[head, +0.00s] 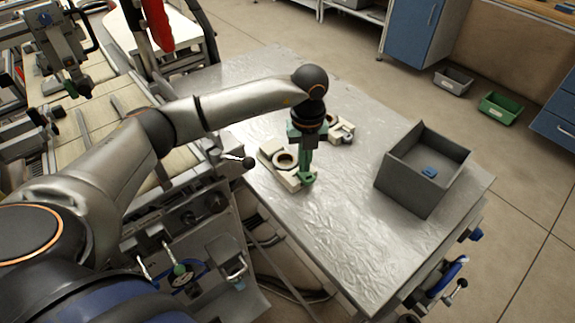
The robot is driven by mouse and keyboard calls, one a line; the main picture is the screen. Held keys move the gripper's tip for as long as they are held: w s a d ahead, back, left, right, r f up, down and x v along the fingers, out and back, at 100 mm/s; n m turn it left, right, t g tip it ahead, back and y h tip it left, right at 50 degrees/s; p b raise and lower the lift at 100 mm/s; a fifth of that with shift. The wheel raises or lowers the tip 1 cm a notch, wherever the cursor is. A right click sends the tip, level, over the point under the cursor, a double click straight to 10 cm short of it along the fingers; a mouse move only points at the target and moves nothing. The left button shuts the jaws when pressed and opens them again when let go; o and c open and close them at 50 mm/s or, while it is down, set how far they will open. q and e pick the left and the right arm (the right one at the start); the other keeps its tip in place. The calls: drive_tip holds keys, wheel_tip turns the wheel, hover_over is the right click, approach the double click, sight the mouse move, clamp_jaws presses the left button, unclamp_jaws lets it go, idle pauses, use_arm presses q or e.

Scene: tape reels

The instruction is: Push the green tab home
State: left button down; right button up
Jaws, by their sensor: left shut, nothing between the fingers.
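A cream tape-reel fixture (267,150) lies on the metal table, with a dark-centred ring (284,161) in it. The green tab (308,180) shows at its right front end, low near the table. My left gripper (304,172) points down over that end of the fixture, shut and empty. Its fingertips are at the green tab, and I cannot tell whether they touch it. The gripper hides part of the fixture's right side. A second cream fixture (347,130) with a ring stands behind, partly hidden by my wrist. My right gripper is not in view.
A grey open bin (407,184) with a blue piece (429,172) inside stands to the right on the metal table (350,235). The table's front and middle are clear. Machinery (195,215) borders the table's left side.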

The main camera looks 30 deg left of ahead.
use_arm(q)
drive_tip(key=shift+s+d+f+b, duration=0.1)
drive_tip(key=shift+f+b, duration=0.4)
drive_tip(key=shift+f, duration=0.3)
drive_tip(key=shift+d+f, duration=0.1)
drive_tip(key=shift+w+r+p, duration=0.2)
drive_tip(key=shift+r+p, duration=0.35)
drive_tip(key=shift+r, duration=0.05)
drive_tip(key=r+p, duration=0.1)
drive_tip(key=r, duration=0.1)
drive_tip(key=r+p, duration=0.3)
drive_tip(key=r, duration=0.1)
drive_tip(key=shift+s+a+r, duration=0.1)
drive_tip(key=shift+a+r, duration=0.1)
drive_tip(key=shift+a, duration=0.05)
drive_tip(key=shift+f, duration=0.1)
